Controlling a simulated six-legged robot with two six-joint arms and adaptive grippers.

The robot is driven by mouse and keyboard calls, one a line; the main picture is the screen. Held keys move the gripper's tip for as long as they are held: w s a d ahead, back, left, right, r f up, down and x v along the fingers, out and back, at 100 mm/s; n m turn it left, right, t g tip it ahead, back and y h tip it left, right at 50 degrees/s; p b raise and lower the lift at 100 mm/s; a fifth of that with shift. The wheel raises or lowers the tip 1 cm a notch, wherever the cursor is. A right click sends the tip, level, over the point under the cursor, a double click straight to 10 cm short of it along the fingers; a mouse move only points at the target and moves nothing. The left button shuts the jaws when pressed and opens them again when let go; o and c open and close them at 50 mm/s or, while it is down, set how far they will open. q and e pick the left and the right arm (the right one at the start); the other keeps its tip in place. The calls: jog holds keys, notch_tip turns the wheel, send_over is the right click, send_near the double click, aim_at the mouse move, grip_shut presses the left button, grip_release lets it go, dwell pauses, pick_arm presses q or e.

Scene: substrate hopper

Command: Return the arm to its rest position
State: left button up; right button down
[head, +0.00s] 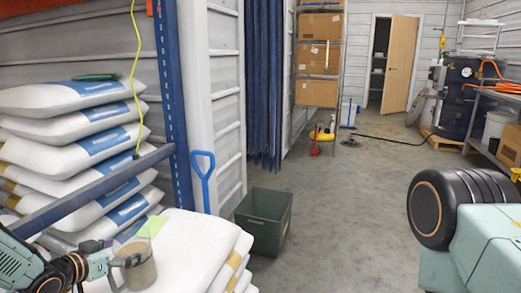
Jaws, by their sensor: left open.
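My left arm comes in at the lower left corner. Its gripper (112,264) is open, close beside a clear cup with brown contents (140,270). The cup stands upright on the top white sack (186,255) of a low pile at the bottom of the view. I cannot tell whether the fingers touch the cup. A pale green piece (152,226) shows just behind the cup. My right gripper is not in view.
Stacked white sacks (70,128) fill a blue-framed rack (172,105) at left. A blue shovel (203,178) leans beside it. A dark green bin (264,218) stands on the floor. Boxed shelving (318,58) is farther back. The middle floor is clear.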

pick_arm(q)
notch_tip(320, 180, up, 10)
jog(key=f+p, duration=0.1)
jog(key=p, duration=0.3)
jog(key=s+d+f+m+h+b, duration=0.1)
jog(key=s+d+f, duration=0.3)
jog(key=s+d, duration=0.4)
jog(key=s+d+f+m+h+b, duration=0.1)
jog(key=s+d+f, duration=0.3)
jog(key=s+d, duration=0.5)
jog(key=shift+s+d+g, duration=0.15)
jog(key=shift+s+g, duration=0.25)
jog(key=shift+s, duration=2.15)
jog(key=shift+s, duration=0.1)
